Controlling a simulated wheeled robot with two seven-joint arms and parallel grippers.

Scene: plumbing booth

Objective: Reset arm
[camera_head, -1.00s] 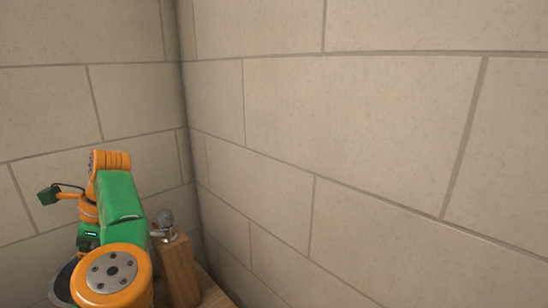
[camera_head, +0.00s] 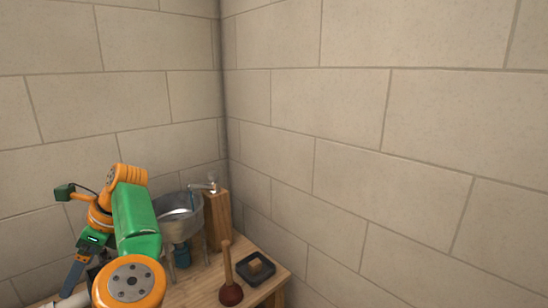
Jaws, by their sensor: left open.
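My left arm, orange and green, comes in at the lower left of the head view. My left gripper (camera_head: 76,276) points down at the left edge of the wooden table (camera_head: 205,285). Its dark finger shows beside the arm, and the jaws are open; the arm hides part of it. I see nothing held in it. My right gripper is not in view.
On the table stand a metal basin (camera_head: 178,212), a wooden post (camera_head: 217,220) with a metal tap (camera_head: 205,186), a plunger (camera_head: 230,285) and a black tray (camera_head: 256,268) holding a small tan block. Block walls meet in the corner behind.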

